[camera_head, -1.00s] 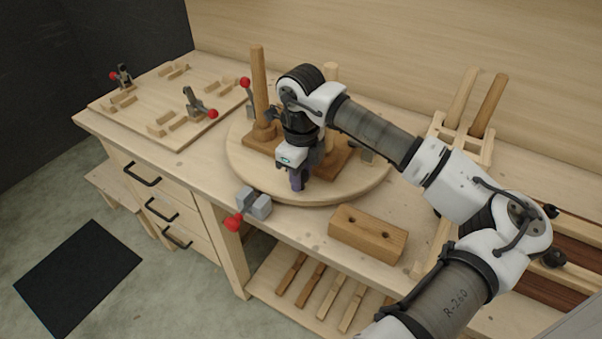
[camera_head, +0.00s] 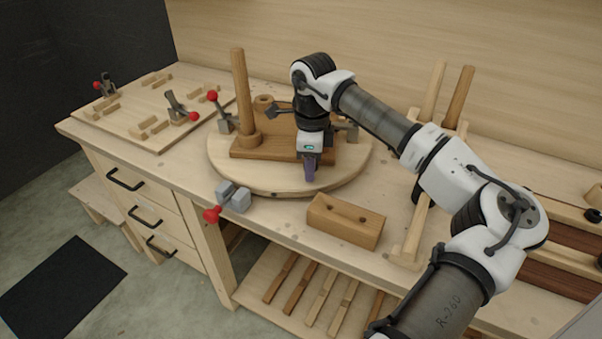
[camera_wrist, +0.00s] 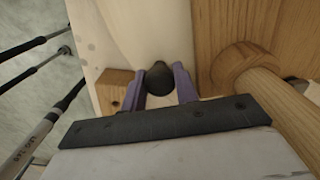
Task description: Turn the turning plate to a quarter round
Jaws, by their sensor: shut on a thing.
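The turning plate (camera_head: 225,176) is a round, light wooden disc on the workbench. It carries a brown wooden board (camera_head: 262,145), an upright wooden post (camera_head: 243,95) at its left, and a toggle clamp with a red tip (camera_head: 212,96). My gripper (camera_head: 310,175) is over the front right part of the plate, pointing down. In the wrist view its purple fingers are shut on a dark round knob (camera_wrist: 160,78). The knob is hidden in the head view, and my wrist covers part of the board.
A grey clamp with a red handle (camera_head: 234,197) sits at the bench's front edge, close to the plate. A fixture board (camera_head: 150,110) is at the left. A wooden rack (camera_head: 420,200) stands right, under my arm.

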